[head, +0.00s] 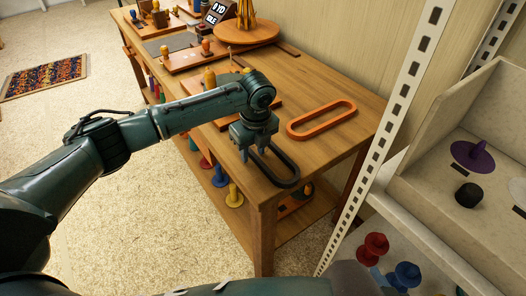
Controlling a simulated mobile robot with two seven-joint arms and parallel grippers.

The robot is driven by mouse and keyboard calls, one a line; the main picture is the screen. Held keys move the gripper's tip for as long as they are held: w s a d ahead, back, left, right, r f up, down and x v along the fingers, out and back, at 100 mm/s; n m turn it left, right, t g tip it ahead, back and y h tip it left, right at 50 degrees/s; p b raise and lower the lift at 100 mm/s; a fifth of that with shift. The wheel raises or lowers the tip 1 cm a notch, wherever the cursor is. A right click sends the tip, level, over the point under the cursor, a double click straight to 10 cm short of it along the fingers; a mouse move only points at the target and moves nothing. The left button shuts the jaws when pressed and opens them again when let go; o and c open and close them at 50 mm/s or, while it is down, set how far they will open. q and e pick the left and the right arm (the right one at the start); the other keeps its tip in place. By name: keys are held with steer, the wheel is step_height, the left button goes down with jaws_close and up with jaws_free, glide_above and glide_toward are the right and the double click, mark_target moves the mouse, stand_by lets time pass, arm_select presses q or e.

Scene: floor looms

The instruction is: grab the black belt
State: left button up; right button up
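My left gripper (255,156) points down over the belt's far left end. Its two fingers stand apart, close to the belt, and hide part of that end. I cannot tell whether the fingers touch the belt. My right gripper does not show in the head view.
An orange loop (321,119) lies on the table right of the belt. Wooden boards with pegs and a round turntable (246,33) stand farther back. A white shelf post (385,133) and bins with spools are at right. Several colored spools sit on the lower shelf.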

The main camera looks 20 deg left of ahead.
arm_select(q)
steer(key=shift+f, duration=0.1)
jaws_close()
stand_by(0.3)
